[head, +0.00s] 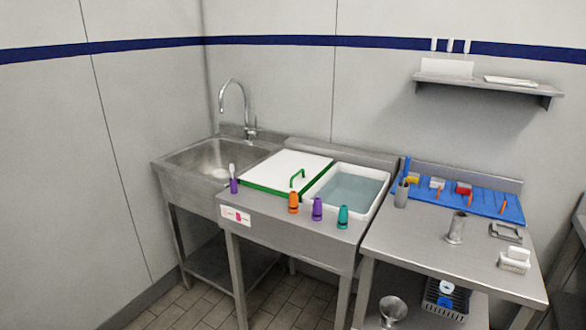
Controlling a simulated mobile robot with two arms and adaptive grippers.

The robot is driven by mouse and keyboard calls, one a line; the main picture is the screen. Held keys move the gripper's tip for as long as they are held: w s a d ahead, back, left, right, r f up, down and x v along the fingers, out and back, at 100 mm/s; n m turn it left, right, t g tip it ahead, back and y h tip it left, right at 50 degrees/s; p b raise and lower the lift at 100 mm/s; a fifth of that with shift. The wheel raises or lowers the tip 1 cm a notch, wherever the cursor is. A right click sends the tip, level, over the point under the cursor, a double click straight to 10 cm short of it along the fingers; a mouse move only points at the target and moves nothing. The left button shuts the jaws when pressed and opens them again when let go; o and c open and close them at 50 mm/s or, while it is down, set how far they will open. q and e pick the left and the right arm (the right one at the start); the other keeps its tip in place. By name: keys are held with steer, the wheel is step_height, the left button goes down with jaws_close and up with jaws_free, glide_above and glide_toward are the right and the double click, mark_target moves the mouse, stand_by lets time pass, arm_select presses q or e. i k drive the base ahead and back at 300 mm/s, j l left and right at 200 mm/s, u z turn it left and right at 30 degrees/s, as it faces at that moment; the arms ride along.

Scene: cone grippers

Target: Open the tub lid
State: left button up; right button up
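The tub lid (285,168) is a flat white panel with green edging. It lies flat between the sink and an open white tub (383,204) of water. A green bar handle (297,178) stands up near the lid's right side. What is under the lid is hidden. Neither of my grippers is in view.
Orange (294,203), purple (317,209) and teal (343,217) cone-like pieces stand along the front ledge. A purple-handled brush (233,180) stands at its left end. The sink (208,160) has a tall tap (246,110). The right-hand table (430,245) holds a blue mat (480,202) with tools.

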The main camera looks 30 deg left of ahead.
mark_target(287, 170)
steer(key=i+j, duration=0.15)
steer(key=j, duration=0.25)
steer(key=i+j, duration=0.15)
steer(key=j, duration=0.25)
steer(key=i+j, duration=0.15)
steer(key=j, duration=0.2)
steer(key=i+j, duration=0.15)
steer(key=j, duration=0.25)
steer(key=u, duration=0.05)
